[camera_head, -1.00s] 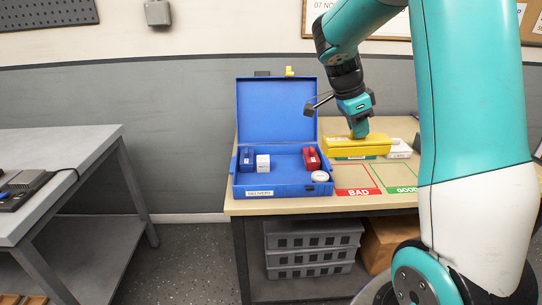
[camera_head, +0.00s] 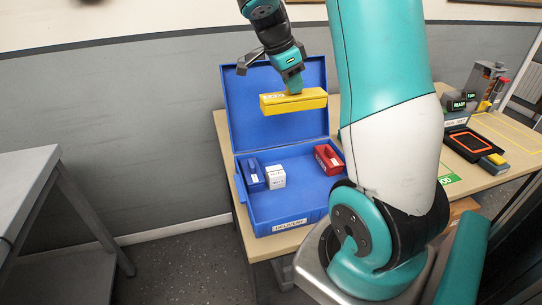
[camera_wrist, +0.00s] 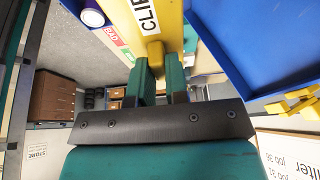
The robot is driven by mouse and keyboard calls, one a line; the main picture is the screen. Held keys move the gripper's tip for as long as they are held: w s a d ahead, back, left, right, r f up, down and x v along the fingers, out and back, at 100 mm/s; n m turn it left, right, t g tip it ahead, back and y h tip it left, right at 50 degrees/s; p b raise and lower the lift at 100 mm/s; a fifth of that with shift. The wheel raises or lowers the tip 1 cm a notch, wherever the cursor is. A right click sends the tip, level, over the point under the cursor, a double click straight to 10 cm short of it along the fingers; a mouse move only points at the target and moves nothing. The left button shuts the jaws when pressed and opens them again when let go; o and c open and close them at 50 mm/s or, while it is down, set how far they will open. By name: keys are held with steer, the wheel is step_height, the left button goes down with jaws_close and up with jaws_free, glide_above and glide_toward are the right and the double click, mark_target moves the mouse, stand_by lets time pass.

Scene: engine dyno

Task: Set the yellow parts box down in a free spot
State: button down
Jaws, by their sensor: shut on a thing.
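The yellow parts box (camera_head: 293,101) hangs in the air, held by my gripper (camera_head: 293,88) from above. In the head view it appears in front of the open lid of the blue delivery case (camera_head: 278,231). In the wrist view the fingers (camera_wrist: 160,82) are shut on the yellow box (camera_wrist: 158,25), which carries a white label. The blue case holds a blue box (camera_head: 251,174) at its left, a white box (camera_head: 276,177) beside it and a red box (camera_head: 328,159) at its back right. Bare floor of the case shows between and in front of these boxes.
The case stands on a wooden table (camera_head: 222,125). My arm hides much of the table right of the case. A device with an orange-framed pad (camera_head: 470,144) stands farther right. A grey table (camera_head: 25,175) stands at the left.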

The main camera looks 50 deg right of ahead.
steer(key=f, duration=2)
steer(key=shift+w, duration=0.25)
steer(key=c, duration=1.6)
jaws_free()
steer(key=shift+f, duration=0.2)
steer(key=o, duration=0.5)
